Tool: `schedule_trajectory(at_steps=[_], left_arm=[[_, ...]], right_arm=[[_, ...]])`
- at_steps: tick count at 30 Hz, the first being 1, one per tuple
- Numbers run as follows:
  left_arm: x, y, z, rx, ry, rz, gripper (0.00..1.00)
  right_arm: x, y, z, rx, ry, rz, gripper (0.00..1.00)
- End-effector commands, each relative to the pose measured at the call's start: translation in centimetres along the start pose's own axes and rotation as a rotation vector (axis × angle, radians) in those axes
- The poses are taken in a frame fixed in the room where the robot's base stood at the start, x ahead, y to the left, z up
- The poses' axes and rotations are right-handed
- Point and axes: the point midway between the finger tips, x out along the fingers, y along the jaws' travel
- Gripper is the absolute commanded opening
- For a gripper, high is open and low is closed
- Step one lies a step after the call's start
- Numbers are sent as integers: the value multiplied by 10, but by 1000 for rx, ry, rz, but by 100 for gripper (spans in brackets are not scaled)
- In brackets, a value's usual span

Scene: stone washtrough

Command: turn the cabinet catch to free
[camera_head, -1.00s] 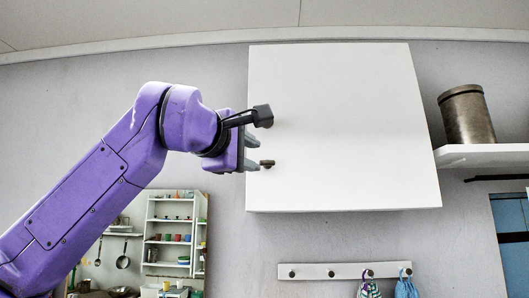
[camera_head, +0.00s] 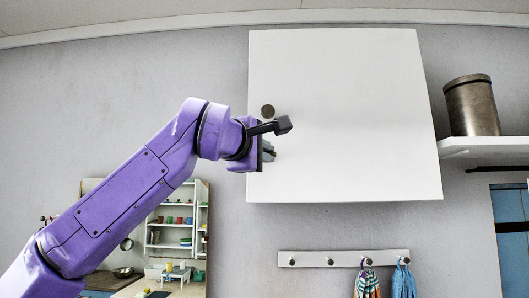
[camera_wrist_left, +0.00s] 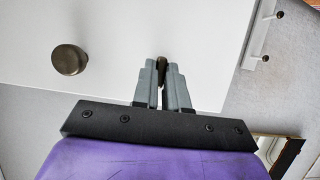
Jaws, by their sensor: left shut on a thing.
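The white cabinet (camera_head: 345,110) hangs on the wall with its door shut. The small dark bronze catch (camera_wrist_left: 161,64) is near the door's lower left edge and sits between the two grey fingers of my left gripper (camera_wrist_left: 163,80). The fingers are closed on it, and only its end shows past them. In the head view my left gripper (camera_head: 268,151) is at the door's lower left and hides the catch. A round bronze knob (camera_head: 267,111) is above the gripper, clear of it; it also shows in the wrist view (camera_wrist_left: 68,60). My right gripper is not in view.
A metal canister (camera_head: 472,106) stands on a white shelf (camera_head: 485,148) to the right. A peg rail (camera_head: 342,259) with cloths (camera_head: 368,284) is below the cabinet. A shelf unit with small dishes (camera_head: 177,222) is at the lower left. The wall left of the cabinet is clear.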

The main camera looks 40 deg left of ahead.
Motion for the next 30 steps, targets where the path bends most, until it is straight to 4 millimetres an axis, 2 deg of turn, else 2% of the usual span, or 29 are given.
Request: schedule_trajectory(at_steps=[11, 30], left_arm=[[0, -4, -3, -129, 3, 58, 0], [0, -9, 0, -673, 2, 286, 0]], right_arm=[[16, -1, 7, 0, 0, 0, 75], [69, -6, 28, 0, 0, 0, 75]])
